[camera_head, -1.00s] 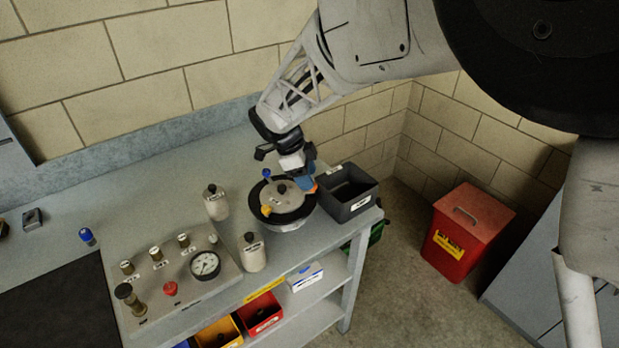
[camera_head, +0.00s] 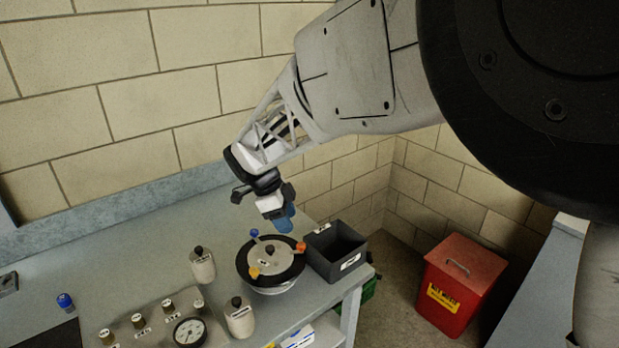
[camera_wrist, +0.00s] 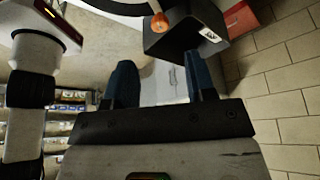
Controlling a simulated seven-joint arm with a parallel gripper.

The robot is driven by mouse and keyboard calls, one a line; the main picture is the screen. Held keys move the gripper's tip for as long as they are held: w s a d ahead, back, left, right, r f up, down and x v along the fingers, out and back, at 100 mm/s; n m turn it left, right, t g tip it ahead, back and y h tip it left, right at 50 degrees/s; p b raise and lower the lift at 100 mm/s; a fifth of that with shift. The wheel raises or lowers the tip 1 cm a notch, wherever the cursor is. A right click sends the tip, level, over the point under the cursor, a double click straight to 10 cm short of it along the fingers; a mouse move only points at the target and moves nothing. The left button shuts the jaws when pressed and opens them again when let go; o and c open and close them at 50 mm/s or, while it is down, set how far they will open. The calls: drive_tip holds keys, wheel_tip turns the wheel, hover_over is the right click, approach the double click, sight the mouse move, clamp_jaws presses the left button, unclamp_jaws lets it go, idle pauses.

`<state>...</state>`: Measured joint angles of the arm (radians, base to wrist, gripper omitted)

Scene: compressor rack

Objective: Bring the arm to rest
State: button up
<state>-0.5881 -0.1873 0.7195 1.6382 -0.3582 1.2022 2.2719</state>
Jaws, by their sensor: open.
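My gripper (camera_head: 285,218) is above the back edge of the round device, near the open dark bin, in the head view. In the wrist view its two blue fingers (camera_wrist: 160,85) stand apart with nothing between them. The round device (camera_head: 270,258) has a black rim, a pale centre and blue, yellow and orange knobs. It sits on the bench just below and in front of my gripper, and the fingers appear clear of it. The orange knob (camera_wrist: 160,21) and part of the black rim show at the top of the wrist view.
The dark bin (camera_head: 322,262) stands on the bench right of the device. White bottles (camera_head: 203,265) and a gauge panel (camera_head: 160,318) are to the left. A block wall (camera_head: 150,110) rises behind. A red waste bin (camera_head: 458,280) stands on the floor at the right.

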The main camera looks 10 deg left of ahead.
drive_tip(key=s+d+r+n+y, duration=0.1)
drive_tip(key=s+d+r+n, duration=0.35)
drive_tip(key=d, duration=0.55)
drive_tip(key=s+d+r+n+y, duration=0.1)
drive_tip(key=s+d+r+n, duration=0.4)
drive_tip(key=d, duration=0.5)
drive_tip(key=s+d+n+t+y, duration=0.1)
drive_tip(key=s+d+n, duration=0.3)
drive_tip(key=s, duration=0.5)
drive_tip(key=s+d+n+t+y, duration=0.1)
drive_tip(key=s+d+n, duration=0.2)
drive_tip(key=s+d, duration=0.5)
drive_tip(key=shift+s+f+n, duration=0.15)
drive_tip(key=shift+s+n, duration=0.2)
drive_tip(key=shift+s, duration=0.65)
